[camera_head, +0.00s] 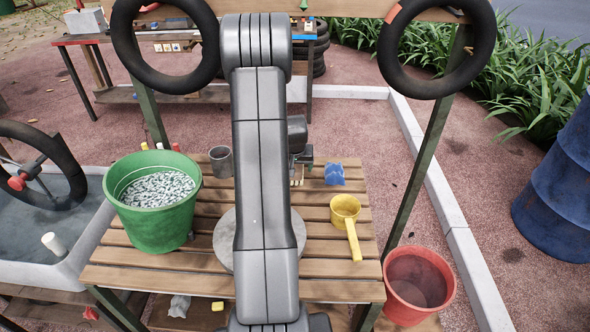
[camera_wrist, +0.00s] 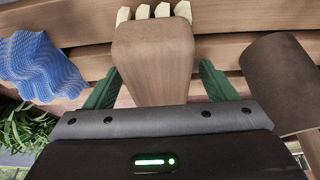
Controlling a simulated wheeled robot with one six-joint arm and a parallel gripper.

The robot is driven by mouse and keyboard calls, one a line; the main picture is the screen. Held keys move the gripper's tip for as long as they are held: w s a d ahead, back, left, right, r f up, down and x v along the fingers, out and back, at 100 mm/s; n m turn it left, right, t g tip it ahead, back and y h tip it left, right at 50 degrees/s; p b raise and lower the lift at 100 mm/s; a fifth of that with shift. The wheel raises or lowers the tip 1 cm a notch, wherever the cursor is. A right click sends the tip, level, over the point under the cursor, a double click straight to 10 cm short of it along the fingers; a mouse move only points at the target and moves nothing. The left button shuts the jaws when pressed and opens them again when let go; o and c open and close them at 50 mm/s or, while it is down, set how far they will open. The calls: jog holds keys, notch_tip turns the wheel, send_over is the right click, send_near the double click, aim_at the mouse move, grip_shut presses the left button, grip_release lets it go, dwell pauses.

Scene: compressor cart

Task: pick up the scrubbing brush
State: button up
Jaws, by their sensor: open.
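The scrubbing brush (camera_wrist: 153,60) is a wooden block with pale bristle tufts at its far end in the wrist view. In the head view only its pale bristles (camera_head: 297,182) show beside my arm on the slatted table (camera_head: 330,248); the rest is hidden. My gripper (camera_wrist: 160,85) is open, with one green finger on each side of the wooden block. I cannot tell whether either finger touches it. In the head view my gripper (camera_head: 303,160) is partly hidden by my arm.
A blue cloth-like item (camera_head: 334,175) and a yellow dipper (camera_head: 346,210) lie right of the brush. A grey mug (camera_head: 221,161) and a green bucket (camera_head: 155,222) stand left. A round grey disc (camera_head: 224,238) lies in front. Tyres (camera_head: 398,50) hang from the frame above.

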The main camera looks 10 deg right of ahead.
jog(key=c, duration=1.1)
jog(key=shift+r, duration=0.15)
jog(key=shift+r+p, duration=0.25)
jog(key=shift+p, duration=0.3)
notch_tip(320, 180, up, 10)
jog(key=shift+f+b, duration=0.15)
jog(key=shift+b, duration=0.3)
jog(key=o, duration=0.3)
jog(key=shift+c, duration=0.9)
